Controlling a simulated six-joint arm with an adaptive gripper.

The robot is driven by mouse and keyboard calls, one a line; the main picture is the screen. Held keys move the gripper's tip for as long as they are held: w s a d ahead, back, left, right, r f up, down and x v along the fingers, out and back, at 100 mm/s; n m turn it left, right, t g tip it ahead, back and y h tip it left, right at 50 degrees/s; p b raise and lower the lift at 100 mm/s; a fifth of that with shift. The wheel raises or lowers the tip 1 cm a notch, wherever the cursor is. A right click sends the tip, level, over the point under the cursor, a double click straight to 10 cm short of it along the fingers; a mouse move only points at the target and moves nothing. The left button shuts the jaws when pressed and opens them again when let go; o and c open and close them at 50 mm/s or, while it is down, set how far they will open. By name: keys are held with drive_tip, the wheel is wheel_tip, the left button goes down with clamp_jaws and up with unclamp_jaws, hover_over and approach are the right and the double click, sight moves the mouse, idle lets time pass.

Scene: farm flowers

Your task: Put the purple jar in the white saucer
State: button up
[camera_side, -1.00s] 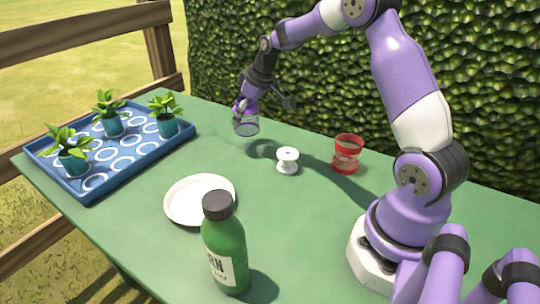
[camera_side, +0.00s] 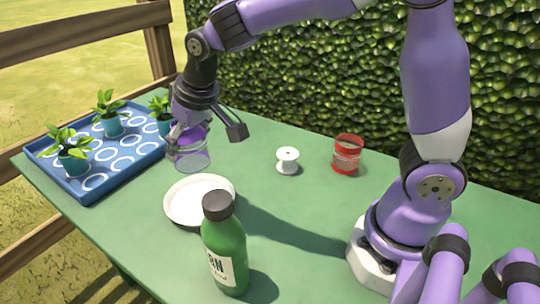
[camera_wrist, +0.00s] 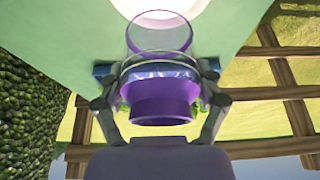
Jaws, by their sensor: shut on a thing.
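The purple jar (camera_side: 191,153) is clear with a purple top. My gripper (camera_side: 203,130) is shut on it and holds it in the air, just beyond the white saucer (camera_side: 184,214) in the side view. In the wrist view, the jar (camera_wrist: 158,38) sits between both fingers of my gripper (camera_wrist: 158,88), its clear end pointing to the top of the picture. The saucer (camera_wrist: 195,8) shows partly behind that clear end. The saucer lies flat on the green table and looks empty.
A green bottle (camera_side: 225,250) with a dark cap stands close in front of the saucer. A blue tray (camera_side: 78,189) with potted plants lies to the left. A white spool (camera_side: 287,161) and a red jar (camera_side: 346,155) stand to the right.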

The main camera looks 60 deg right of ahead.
drive_tip(key=f, duration=0.9)
drive_tip(key=shift+s+a+f, duration=0.1)
drive_tip(key=shift+a+f, duration=0.1)
drive_tip(key=shift+f, duration=0.15)
drive_tip(key=shift+f, duration=0.2)
drive_tip(key=o, duration=1.2)
drive_tip(key=shift+r, duration=0.1)
